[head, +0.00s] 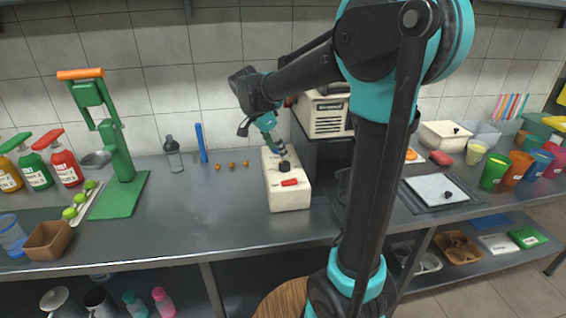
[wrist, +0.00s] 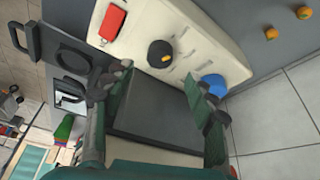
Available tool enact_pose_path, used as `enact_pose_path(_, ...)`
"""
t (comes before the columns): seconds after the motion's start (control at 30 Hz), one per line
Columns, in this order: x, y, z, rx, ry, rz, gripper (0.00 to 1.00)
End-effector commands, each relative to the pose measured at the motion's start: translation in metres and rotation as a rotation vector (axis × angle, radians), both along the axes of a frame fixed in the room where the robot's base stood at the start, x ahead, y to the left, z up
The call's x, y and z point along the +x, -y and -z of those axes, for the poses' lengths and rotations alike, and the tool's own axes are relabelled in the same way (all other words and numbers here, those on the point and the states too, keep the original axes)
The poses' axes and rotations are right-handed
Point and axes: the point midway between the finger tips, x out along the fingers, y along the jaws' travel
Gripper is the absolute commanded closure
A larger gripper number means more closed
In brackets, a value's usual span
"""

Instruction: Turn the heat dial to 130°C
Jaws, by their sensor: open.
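A white control box (head: 290,199) sits on the counter. On its face are a red switch (wrist: 112,22), a black dial (wrist: 160,54) with a small yellow mark, and a blue knob (wrist: 214,84). No temperature markings are readable, so I cannot tell which is the heat dial or its setting. In the head view the black dial (head: 284,166) shows in front of my gripper (head: 276,146), which partly hides the blue knob. In the wrist view my gripper (wrist: 160,74) is open, its fingertips spread just below the black dial; contact is not clear.
A beige and dark machine (head: 325,116) stands right behind the box. Several small orange fruits (head: 231,165), a blue upright stick (head: 201,143) and a bottle (head: 173,153) stand to the left.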

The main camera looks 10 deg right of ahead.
Motion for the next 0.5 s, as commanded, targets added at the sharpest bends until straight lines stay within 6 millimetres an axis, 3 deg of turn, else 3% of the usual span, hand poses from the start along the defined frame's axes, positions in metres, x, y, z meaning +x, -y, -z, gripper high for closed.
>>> enact_pose_path(0.2, 0.006, 0.015, 0.038, 0.0, 0.0, 0.001, 0.44)
enact_pose_path(0.5, 0.01, 0.024, 0.062, 0.0, 0.0, 0.001, 0.44)
